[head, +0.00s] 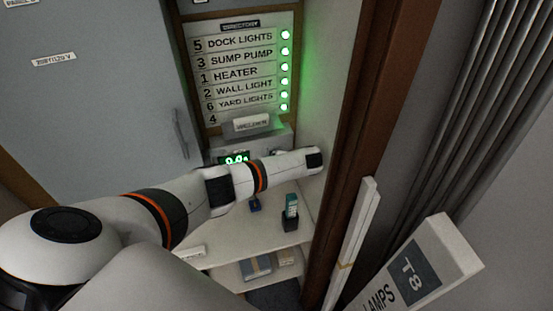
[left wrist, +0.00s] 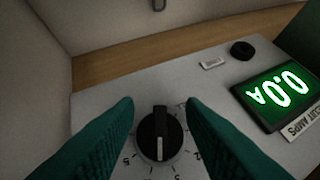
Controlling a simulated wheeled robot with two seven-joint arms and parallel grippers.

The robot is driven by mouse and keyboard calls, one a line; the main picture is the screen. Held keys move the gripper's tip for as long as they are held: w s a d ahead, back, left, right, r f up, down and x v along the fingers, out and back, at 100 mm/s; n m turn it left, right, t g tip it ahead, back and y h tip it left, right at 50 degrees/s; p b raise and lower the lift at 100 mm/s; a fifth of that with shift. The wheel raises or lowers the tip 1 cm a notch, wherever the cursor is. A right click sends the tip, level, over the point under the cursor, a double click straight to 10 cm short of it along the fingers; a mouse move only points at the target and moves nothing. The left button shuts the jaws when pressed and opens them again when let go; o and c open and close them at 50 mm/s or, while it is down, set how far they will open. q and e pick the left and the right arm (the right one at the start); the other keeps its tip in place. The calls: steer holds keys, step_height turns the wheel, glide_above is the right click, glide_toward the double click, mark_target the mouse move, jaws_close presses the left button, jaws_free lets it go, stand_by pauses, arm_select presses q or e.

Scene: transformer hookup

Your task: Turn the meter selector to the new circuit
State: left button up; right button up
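The meter's black selector knob (left wrist: 160,135) sits on a grey panel in the left wrist view, its white mark toward the bottom of the picture. Numbers ring the dial; several are partly hidden by the fingers. My left gripper (left wrist: 160,112) is open, with one teal finger on each side of the knob; contact cannot be told. The meter's green display (left wrist: 277,95) reads 0.0 A, upside down here. In the head view the display (head: 234,159) shows above my left arm, which hides most of the meter and the left gripper. My right gripper is not in view.
A directory board (head: 240,72) lists dock lights, sump pump, heater, wall light and yard lights beside lit green lamps; row 4 looks blank. A dark handheld device (head: 291,212) stands on the shelf (head: 235,251). A brown post (head: 349,130) and a lamps box (head: 416,262) are at right.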

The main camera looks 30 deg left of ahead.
arm_select(q)
steer(key=shift+o, duration=0.9)
